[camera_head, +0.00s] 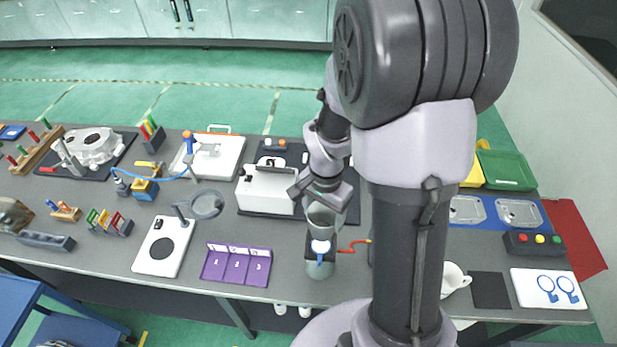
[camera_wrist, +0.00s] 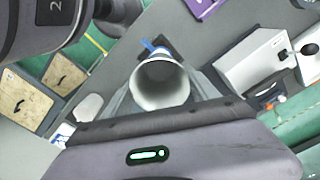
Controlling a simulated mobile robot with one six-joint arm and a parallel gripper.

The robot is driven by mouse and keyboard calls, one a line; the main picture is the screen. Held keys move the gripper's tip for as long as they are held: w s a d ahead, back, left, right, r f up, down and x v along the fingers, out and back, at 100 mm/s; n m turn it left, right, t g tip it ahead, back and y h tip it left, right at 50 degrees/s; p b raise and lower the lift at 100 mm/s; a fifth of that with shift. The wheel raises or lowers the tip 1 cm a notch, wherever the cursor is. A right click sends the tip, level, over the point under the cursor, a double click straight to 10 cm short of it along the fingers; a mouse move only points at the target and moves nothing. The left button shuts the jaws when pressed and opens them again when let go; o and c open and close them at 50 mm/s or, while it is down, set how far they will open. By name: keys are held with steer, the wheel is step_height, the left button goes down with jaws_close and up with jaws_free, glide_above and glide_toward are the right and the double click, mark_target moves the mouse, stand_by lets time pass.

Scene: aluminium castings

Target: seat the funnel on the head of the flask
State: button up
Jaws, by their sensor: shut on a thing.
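My gripper (camera_head: 318,192) is shut on the funnel (camera_head: 322,217), a pale grey, wide-mouthed piece. In the wrist view the funnel (camera_wrist: 161,84) shows its round open mouth between the fingers. The flask (camera_head: 320,266) is a grey upright body near the table's front edge, with a white top, a dark band and a blue part on its front. The funnel is over the flask's head in the head view. I cannot tell whether they touch. The funnel's lower end is hidden in the wrist view.
A white box-like machine (camera_head: 266,190) stands behind left. A purple numbered tray (camera_head: 236,264) lies left, and a white teapot-like vessel (camera_head: 454,279) right.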

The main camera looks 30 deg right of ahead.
mark_target(323, 223)
steer(key=shift+w+a+r, duration=0.1)
steer(key=shift+w+r, duration=0.1)
steer(key=shift+s+d+f, duration=0.15)
steer(key=shift+d+f, duration=0.05)
steer(key=shift+d, duration=0.05)
steer(key=shift+b, duration=0.3)
step_height(323, 223, down, 6)
steer(key=b, duration=0.5)
steer(key=shift+r, duration=0.15)
steer(key=shift+b, duration=0.7)
stand_by(0.8)
steer(key=shift+f+b, duration=0.3)
steer(key=shift+f, duration=0.15)
steer(key=shift+f+b, duration=0.6)
steer(key=o, duration=1.6)
steer(key=shift+c, duration=0.2)
